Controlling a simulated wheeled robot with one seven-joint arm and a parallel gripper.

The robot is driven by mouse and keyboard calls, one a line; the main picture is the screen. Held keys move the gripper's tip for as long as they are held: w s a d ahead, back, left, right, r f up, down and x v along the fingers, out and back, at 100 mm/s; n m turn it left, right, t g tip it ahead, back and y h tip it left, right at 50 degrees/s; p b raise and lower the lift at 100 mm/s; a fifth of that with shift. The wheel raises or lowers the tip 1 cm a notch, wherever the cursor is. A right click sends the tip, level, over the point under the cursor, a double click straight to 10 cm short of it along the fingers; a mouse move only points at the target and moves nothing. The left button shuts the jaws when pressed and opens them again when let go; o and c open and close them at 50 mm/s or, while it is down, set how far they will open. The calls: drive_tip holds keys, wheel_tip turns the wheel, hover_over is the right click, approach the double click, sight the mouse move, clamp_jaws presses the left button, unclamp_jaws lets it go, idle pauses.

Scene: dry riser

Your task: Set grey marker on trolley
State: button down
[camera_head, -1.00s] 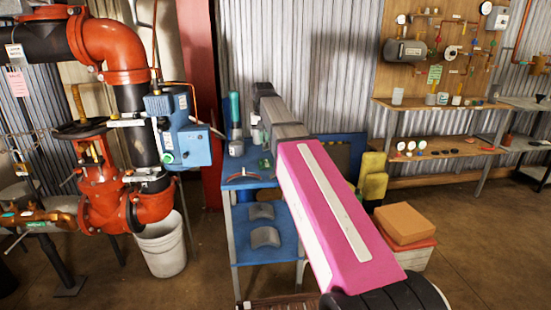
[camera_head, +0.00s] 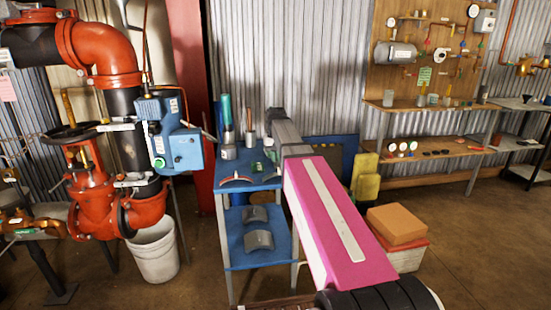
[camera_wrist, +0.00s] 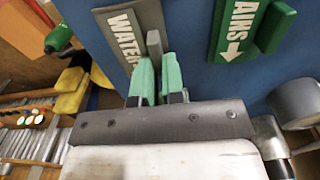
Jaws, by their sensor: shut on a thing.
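The grey marker (camera_wrist: 136,35), a flat plate with white letters reading "WATER", is at the top of the wrist view. My gripper (camera_wrist: 157,80), with green fingertips, is shut on the marker's grey upright tab. The blue trolley top (camera_wrist: 195,75) lies below it; I cannot tell whether the marker touches it. In the head view the two-shelf blue trolley (camera_head: 262,182) stands at the centre, partly behind my pink arm. My gripper's fingers and the marker cannot be made out clearly there.
A green marker (camera_wrist: 240,28) with white letters and an arrow lies on the trolley, right of the grey one. A grey cylinder (camera_wrist: 297,102) stands near the right edge. A teal bottle (camera_head: 227,112) stands at the trolley's back left. An orange block (camera_head: 396,224) is to the right.

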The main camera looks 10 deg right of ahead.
drive_tip(key=shift+f, duration=0.1)
drive_tip(key=c, duration=1.2)
unclamp_jaws()
wheel_tip(320, 180, up, 12)
